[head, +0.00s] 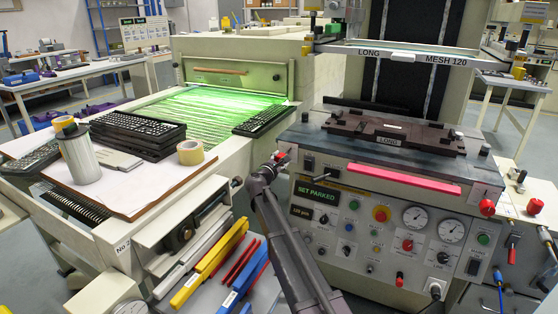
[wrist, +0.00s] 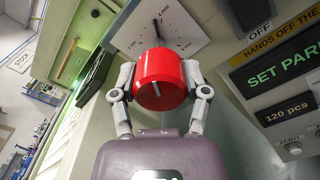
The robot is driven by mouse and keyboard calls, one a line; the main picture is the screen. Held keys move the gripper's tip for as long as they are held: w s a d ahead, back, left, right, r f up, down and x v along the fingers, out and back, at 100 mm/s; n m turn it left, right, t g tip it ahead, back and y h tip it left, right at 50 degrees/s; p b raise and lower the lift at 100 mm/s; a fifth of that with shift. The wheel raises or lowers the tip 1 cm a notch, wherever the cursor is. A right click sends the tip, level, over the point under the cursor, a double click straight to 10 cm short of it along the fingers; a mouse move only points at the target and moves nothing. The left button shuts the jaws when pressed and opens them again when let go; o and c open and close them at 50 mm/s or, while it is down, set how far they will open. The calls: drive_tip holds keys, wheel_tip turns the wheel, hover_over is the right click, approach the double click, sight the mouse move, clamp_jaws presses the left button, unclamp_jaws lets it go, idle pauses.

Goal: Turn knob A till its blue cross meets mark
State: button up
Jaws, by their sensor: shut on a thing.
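A red knob (wrist: 160,78) fills the middle of the wrist view, with a short pale line on its near face. No blue cross can be made out on the knob. My gripper (wrist: 160,88) has one finger on each side of the knob and is shut on it. In the head view my gripper (head: 275,164) is at the left side of the printing machine (head: 370,190), where the knob and dial are mostly hidden.
The machine's front panel has gauges (head: 415,217), several buttons and a SET PARKED display (head: 317,192), close to the right of my arm. A conveyor dryer (head: 225,70) glows green at left. A cart with blue and yellow bars (head: 222,255) stands left of my arm.

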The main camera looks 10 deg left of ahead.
drive_tip(key=m, duration=0.6)
drive_tip(key=shift+w+a, duration=0.1)
drive_tip(key=shift+a, duration=0.05)
drive_tip(key=m, duration=0.7)
idle(0.4)
drive_tip(key=o, duration=1.2)
drive_tip(key=shift+c, duration=0.2)
